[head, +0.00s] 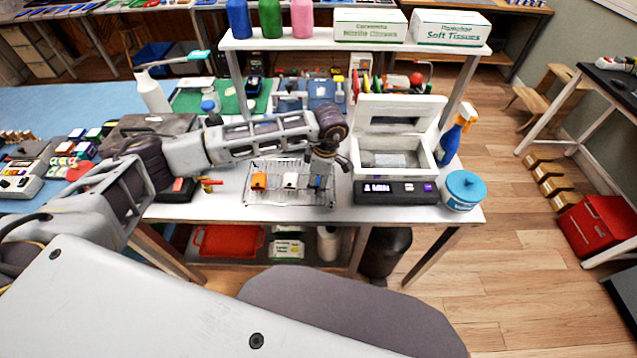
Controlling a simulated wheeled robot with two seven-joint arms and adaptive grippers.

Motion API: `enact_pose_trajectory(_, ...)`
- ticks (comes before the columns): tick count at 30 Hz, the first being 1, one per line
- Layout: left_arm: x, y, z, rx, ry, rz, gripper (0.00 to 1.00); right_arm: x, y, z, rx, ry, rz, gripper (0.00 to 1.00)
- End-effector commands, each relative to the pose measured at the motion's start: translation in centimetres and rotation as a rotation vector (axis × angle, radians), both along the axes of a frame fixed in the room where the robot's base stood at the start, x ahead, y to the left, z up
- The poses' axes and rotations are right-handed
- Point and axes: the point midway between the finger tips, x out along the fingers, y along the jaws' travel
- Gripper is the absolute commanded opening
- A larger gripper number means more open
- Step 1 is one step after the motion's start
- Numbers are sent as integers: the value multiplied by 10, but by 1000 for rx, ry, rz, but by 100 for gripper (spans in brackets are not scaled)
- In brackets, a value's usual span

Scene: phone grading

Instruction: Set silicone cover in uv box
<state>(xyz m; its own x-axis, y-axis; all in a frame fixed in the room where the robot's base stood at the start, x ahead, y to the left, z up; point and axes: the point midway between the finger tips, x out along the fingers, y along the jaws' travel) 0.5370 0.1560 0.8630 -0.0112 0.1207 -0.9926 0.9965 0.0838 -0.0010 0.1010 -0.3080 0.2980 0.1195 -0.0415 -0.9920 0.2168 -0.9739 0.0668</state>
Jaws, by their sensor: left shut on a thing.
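The white UV box (420,157) stands on the bench with its lid raised and its inside visible. A wire rack (254,196) to its left bears small covers: an orange one (259,181), a white one (290,180) and a dark blue one (317,183) at the right end. My left gripper (320,175) points down at the right end of the rack, shut on the blue cover. The fingertips are small and partly hidden, and I cannot tell whether the cover is lifted clear of the rack. My right gripper is not in view.
A black panel with a lit display (395,187) sits along the front of the box. A blue-lidded white tub (464,190) and a blue spray bottle (455,133) stand to its right. A shelf (350,46) with bottles and tissue boxes spans above and behind.

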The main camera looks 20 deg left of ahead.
Motion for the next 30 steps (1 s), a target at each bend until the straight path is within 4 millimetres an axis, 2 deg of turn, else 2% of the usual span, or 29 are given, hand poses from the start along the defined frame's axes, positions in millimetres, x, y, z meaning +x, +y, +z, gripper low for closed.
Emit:
enact_pose_trajectory(10, 1, 0, 40, -2, -4, 0, 28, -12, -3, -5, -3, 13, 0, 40)
enact_pose_trajectory(19, 1, 0, 81, -1, -2, 0, 28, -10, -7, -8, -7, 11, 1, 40)
enact_pose_trajectory(24, 1, 0, 93, -1, -2, 1, 28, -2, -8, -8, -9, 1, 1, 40)
enact_pose_trajectory(30, 0, 0, 96, -1, -1, 0, 28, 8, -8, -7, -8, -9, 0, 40)
